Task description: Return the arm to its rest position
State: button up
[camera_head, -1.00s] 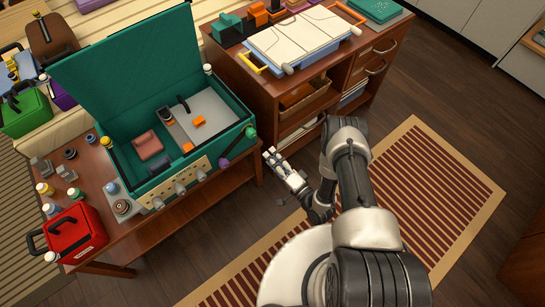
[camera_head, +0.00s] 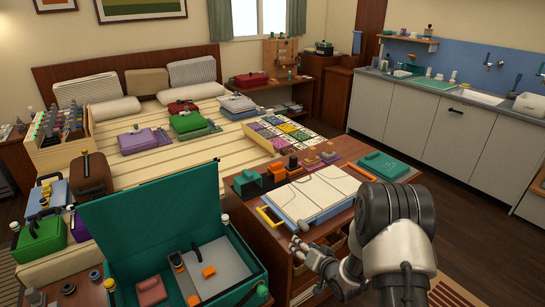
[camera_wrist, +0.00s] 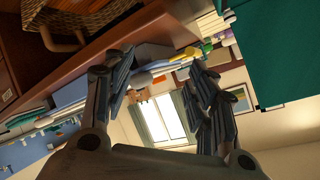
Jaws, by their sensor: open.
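My arm (camera_head: 395,225) is folded at the lower right of the head view. My gripper (camera_head: 298,245) sits left of it, close to the front side of the wooden desk and right of the open green case (camera_head: 150,222). In the wrist view my gripper (camera_wrist: 162,88) has its two fingers spread apart, with nothing between them. The window and room show through the gap.
The green case's raised lid (camera_wrist: 288,45) shows in the wrist view. A bed (camera_head: 105,125) with several cases lies behind. Bare floor (camera_head: 455,210) is at right.

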jog(key=s+d+r+n+g+h, duration=0.1)
jog(key=s+d+r+h, duration=0.1)
jog(key=r, duration=0.6)
jog(key=s+d+r+h, duration=0.1)
jog(key=d+r+h, duration=0.15)
jog(key=r, duration=0.55)
jog(key=s+d+r+g, duration=0.2)
jog(key=s+r, duration=0.6)
jog(key=s, duration=0.1)
jog(key=s+a+r+n+g, duration=0.1)
jog(key=s+r+g, duration=0.1)
jog(key=s, duration=1.2)
jog(key=s+a+r+n+g, duration=0.1)
jog(key=s+a+r+g, duration=0.1)
jog(key=s, duration=1.2)
jog(key=shift+s+r, duration=0.15)
jog(key=shift+r, duration=0.4)
